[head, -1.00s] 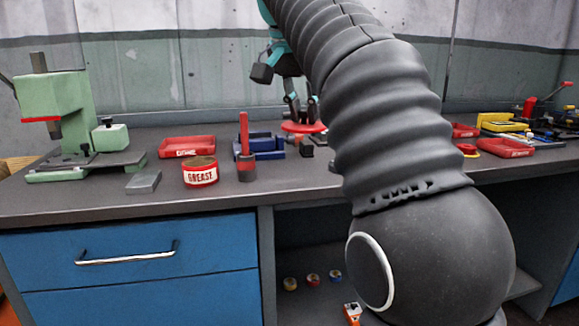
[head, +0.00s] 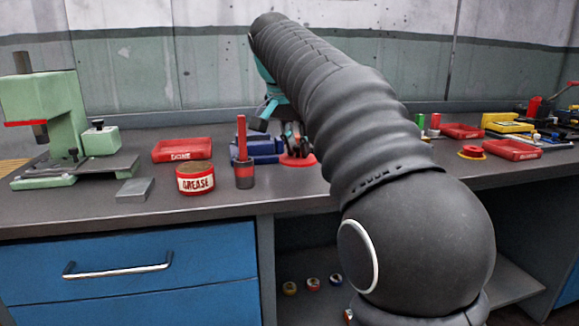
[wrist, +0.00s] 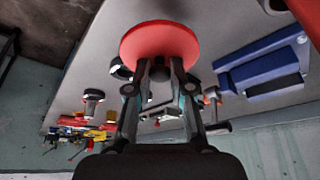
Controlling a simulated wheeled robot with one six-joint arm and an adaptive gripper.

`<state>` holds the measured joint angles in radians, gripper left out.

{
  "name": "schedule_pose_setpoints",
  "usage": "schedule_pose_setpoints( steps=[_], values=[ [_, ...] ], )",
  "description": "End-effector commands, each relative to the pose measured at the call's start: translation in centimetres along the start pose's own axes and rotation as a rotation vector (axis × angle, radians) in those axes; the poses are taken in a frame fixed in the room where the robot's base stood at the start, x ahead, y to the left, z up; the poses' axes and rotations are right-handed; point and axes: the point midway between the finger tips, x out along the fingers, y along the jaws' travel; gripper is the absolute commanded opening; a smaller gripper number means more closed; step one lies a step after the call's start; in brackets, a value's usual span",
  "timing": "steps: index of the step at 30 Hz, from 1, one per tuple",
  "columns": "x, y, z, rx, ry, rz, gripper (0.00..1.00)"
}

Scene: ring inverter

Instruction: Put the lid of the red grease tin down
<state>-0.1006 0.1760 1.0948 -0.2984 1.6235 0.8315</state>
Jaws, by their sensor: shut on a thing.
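The red lid (head: 305,162) is a flat round disc held under my gripper (head: 292,146), low over the bench just right of the blue vise-like block. In the wrist view the lid (wrist: 158,38) lies across the fingertips, and my gripper (wrist: 160,72) is shut on its knob or middle, which the fingers hide. I cannot tell whether the lid touches the bench. The red grease tin (head: 195,184), labelled GREASE, stands upright and open on the bench to the left, with brown grease showing inside.
A red-handled tool (head: 244,165) stands right of the tin. The blue block (head: 262,148) is close beside the lid, also in the wrist view (wrist: 262,68). A red tray (head: 182,150), a metal block (head: 135,190) and a green press (head: 55,130) are left. Bare bench (head: 285,190) lies in front.

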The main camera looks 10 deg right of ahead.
Motion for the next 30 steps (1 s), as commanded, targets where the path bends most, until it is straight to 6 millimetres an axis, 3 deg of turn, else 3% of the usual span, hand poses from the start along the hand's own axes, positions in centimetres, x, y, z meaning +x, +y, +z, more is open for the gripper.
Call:
schedule_pose_setpoints(
  steps=[6,16,29,30],
  values=[
    [1.2,-2.1,0.2,-0.002,0.001,-0.001,0.00],
    [4.7,-2.2,1.6,-0.002,0.000,0.000,0.00],
    [5.2,-2.2,1.9,-0.002,0.001,0.000,0.00],
    [5.2,-2.2,1.9,-0.002,0.001,0.000,0.23]
  ],
)
